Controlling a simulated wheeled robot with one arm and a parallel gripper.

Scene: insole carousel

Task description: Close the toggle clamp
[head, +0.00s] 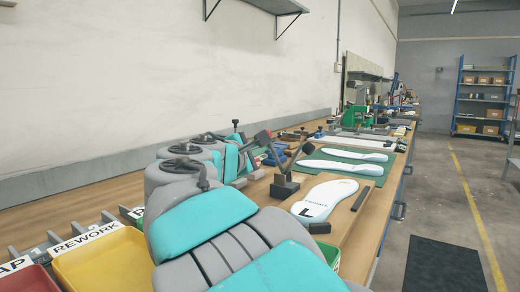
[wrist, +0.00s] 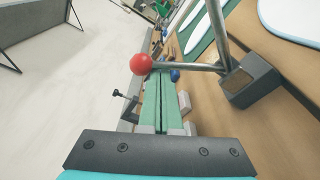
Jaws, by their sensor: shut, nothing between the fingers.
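The toggle clamp (head: 285,187) stands on the bench in the head view, a dark block with metal bars rising from it. In the wrist view its dark base (wrist: 250,82) is at the right. One bar runs up out of the picture, and another reaches left to a red ball knob (wrist: 141,64). My gripper (wrist: 161,78) is shut and empty, its fingers pointing up the wrist view toward the bar. The knob is just left of the fingertips. I cannot tell whether they touch.
A white insole (head: 318,200) marked L lies right of the clamp, and more insoles lie on a green mat (head: 372,170) behind. A yellow REWORK bin (head: 105,265) is at the front left. Tools crowd the far bench.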

